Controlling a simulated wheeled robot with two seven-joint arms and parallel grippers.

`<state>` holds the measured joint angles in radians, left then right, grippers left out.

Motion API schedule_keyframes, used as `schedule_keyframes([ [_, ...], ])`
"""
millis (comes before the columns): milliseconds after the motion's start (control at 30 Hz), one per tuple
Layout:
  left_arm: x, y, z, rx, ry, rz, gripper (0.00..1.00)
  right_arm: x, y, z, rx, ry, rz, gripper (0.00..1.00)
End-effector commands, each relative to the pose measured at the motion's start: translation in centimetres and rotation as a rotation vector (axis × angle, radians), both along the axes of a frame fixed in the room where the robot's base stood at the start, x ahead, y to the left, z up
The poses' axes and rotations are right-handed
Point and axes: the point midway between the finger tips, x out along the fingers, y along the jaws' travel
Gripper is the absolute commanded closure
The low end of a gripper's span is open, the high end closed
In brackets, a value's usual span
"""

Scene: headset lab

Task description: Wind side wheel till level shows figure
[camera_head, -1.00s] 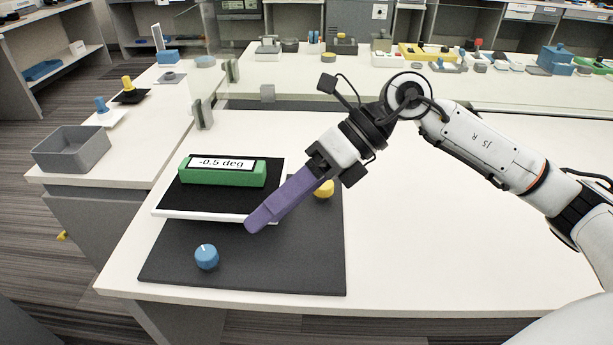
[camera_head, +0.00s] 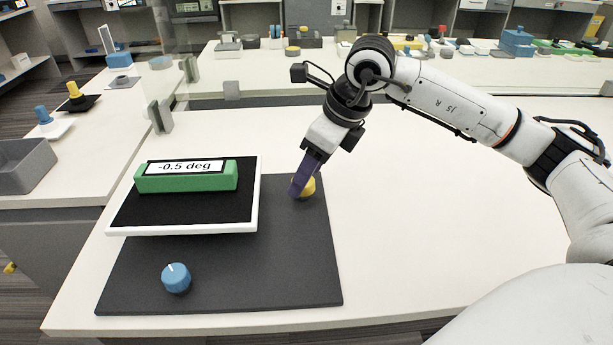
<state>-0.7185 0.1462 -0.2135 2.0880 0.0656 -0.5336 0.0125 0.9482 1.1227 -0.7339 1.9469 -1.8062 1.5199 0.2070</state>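The green level (camera_head: 187,178) lies on the black-topped, white-edged tilting plate (camera_head: 132,213); its display reads -0.5 deg. A blue knob (camera_head: 176,278) with a white mark sits at the front of the mat. My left gripper is out of view.
The white table is clear to the right of the mat. A grey bin (camera_head: 22,167) and small knobs on pads stand on the left table. Clear panels in grey clamps (camera_head: 160,117) stand behind the plate. Several devices line the back counter.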

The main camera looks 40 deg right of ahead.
Motion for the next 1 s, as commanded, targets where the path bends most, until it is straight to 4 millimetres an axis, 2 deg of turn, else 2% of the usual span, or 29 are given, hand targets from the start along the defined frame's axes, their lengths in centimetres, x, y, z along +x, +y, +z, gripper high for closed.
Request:
schedule_keyframes([
  [100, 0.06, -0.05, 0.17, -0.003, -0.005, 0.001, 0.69, 0.26, 0.20, -0.82, 0.000, 0.000, 0.001, 0.45],
  [400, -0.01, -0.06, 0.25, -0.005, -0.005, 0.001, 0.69, 0.35, 0.23, -0.98, 0.000, 0.000, 0.001, 0.45],
  [633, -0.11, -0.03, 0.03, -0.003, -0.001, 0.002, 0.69, 0.34, 0.23, -0.95, 0.000, 0.000, 0.001, 0.84],
  [667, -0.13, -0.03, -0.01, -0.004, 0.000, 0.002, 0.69, 0.34, 0.23, -0.95, 0.000, 0.000, 0.001, 0.86],
  [1000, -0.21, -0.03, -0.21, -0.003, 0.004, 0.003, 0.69, 0.37, 0.13, -0.94, 0.002, 0.001, 0.064, 0.86],
])
